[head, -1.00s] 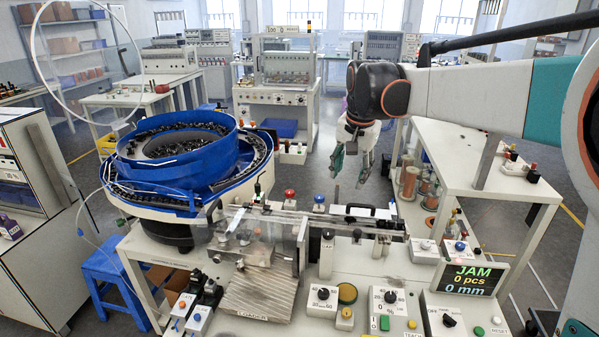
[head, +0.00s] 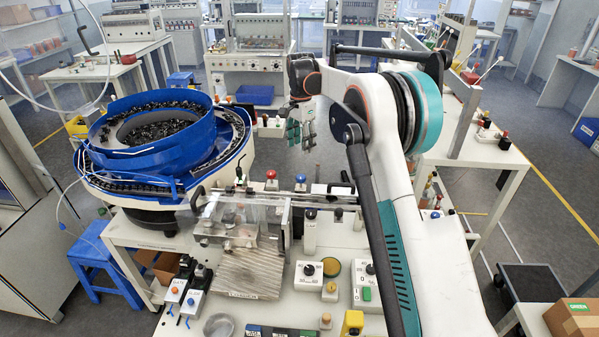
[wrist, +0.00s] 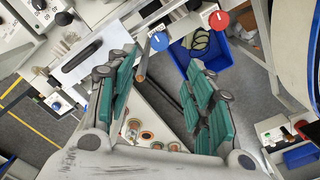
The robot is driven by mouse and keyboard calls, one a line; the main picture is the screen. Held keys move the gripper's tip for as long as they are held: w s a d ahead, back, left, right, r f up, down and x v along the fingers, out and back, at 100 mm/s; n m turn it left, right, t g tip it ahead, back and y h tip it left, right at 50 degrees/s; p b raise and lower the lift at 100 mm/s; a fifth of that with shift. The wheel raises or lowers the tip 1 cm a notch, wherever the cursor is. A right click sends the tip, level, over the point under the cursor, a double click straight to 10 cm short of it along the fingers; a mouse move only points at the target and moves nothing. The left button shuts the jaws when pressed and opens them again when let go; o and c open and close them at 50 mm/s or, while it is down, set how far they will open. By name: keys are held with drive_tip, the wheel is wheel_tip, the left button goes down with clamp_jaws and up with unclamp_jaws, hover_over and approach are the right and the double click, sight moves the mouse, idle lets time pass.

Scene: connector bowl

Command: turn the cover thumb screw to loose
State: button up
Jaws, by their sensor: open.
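My gripper (head: 301,132) hangs in the air behind the feeder bench, with its green-padded fingers apart and nothing between them. In the wrist view my gripper (wrist: 161,63) is open above the bench's far edge. A clear cover (head: 252,204) lies over the feed track in the head view, left of and nearer than my gripper. A small black-topped knob (head: 310,214) stands by the track's right part. I cannot tell for sure which part is the cover thumb screw. My gripper touches none of these.
The blue bowl feeder (head: 155,140) stands at left. A red knob (head: 271,175) and a blue knob (head: 300,178) rise along the track's far side. Dials and buttons fill the front panel (head: 308,270). My arm hides the bench's right part. A blue bin (wrist: 221,58) lies below my gripper.

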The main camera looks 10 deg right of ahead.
sight(301, 176)
wheel_tip(301, 176, down, 13)
drive_tip(key=shift+r+b, duration=0.1)
drive_tip(key=shift+b, duration=0.6)
drive_tip(key=shift+c, duration=0.6)
drive_tip(key=c, duration=1)
